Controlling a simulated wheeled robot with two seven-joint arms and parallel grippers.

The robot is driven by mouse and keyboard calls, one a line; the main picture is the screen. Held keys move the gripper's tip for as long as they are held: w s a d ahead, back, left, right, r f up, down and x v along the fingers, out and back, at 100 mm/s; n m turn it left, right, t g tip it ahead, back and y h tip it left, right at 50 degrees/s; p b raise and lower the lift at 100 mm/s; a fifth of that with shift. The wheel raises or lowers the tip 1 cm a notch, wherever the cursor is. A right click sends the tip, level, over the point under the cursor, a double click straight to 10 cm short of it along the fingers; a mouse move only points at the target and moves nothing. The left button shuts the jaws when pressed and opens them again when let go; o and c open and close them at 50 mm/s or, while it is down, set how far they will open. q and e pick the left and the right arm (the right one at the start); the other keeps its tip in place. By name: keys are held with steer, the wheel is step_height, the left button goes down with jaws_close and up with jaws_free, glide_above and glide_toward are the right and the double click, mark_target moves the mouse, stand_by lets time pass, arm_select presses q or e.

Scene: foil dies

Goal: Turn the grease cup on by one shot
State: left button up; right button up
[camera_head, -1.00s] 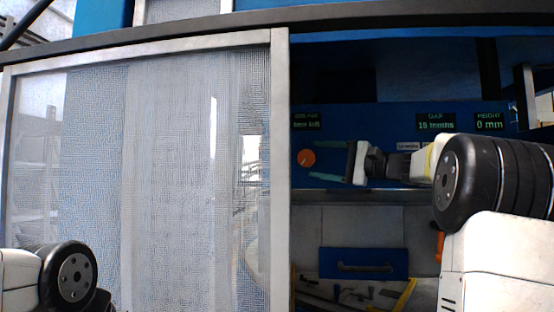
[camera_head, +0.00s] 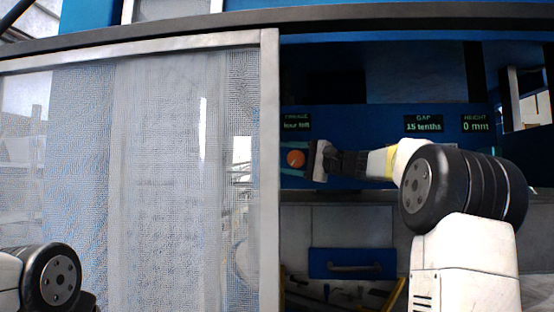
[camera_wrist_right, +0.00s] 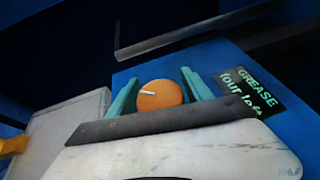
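The grease cup's round orange knob (camera_head: 296,158) is on the blue panel, just right of the screen frame's upright. It also shows in the right wrist view (camera_wrist_right: 160,96), with a short white mark on its face pointing up and left in that view. My right gripper (camera_head: 290,158) is at the knob, one teal finger above it and one below in the head view. In the wrist view the fingers (camera_wrist_right: 160,92) stand on either side of the knob, spread, and I see no clear grip. The grease display (camera_wrist_right: 250,92) reads "four left". My left gripper is out of view.
A mesh screen in a grey frame (camera_head: 270,200) covers the left side, its upright close to the knob. Displays read gap "15 tenths" (camera_head: 423,124) and height "0 mm" (camera_head: 475,124). A blue drawer front (camera_head: 352,263) and loose tools lie below.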

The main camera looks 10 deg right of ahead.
steer(key=c, duration=1)
steer(key=shift+y, duration=0.3)
